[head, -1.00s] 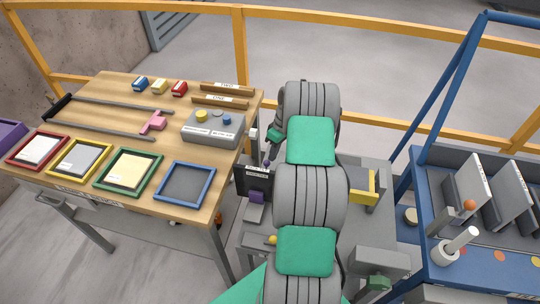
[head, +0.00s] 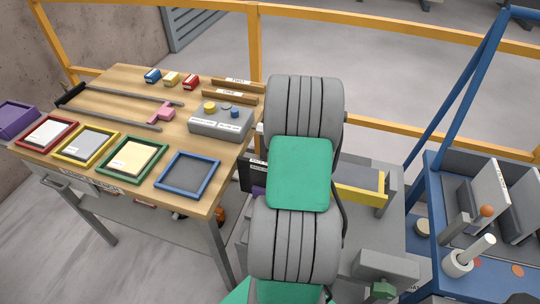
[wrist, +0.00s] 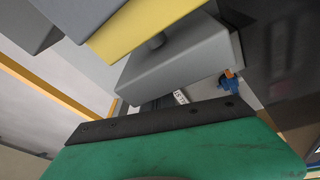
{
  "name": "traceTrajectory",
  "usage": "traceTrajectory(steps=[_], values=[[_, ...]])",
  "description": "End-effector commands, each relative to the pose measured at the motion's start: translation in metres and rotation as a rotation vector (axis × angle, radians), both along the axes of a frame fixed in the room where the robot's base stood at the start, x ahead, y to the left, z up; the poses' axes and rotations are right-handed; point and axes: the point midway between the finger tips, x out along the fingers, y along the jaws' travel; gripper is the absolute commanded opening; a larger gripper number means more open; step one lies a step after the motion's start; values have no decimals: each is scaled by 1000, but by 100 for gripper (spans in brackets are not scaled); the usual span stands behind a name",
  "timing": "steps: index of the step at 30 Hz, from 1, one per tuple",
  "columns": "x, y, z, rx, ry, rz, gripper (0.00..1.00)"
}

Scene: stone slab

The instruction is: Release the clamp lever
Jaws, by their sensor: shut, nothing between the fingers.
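No part is clearly marked as the clamp lever. A grey lever with an orange ball (head: 487,211) stands on the blue cart at the right in the head view; I cannot tell whether it is the clamp lever. My gripper is hidden behind my arm in the head view. In the wrist view my gripper (wrist: 160,120), a dark bar on a green body, is shut and empty, below a grey block with a yellow edge (wrist: 125,42). Its fingertips are not distinct. This block seems to be the yellow-edged one in the head view (head: 372,194).
The wooden table (head: 110,80) at the left holds coloured frames, a grey box with knobs (head: 220,122) and a pink T-shaped part (head: 162,113). The blue cart (head: 428,200) carries upright slabs and a white cylinder (head: 482,246). Yellow railings (head: 255,60) run behind.

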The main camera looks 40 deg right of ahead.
Motion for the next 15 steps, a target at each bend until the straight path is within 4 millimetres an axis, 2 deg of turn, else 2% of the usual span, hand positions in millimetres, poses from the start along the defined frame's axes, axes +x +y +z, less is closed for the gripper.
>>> traceTrajectory(steps=[4,15], values=[[-6,7,-2,4,4,-4,0],[-8,16,-1,4,3,0,0]])
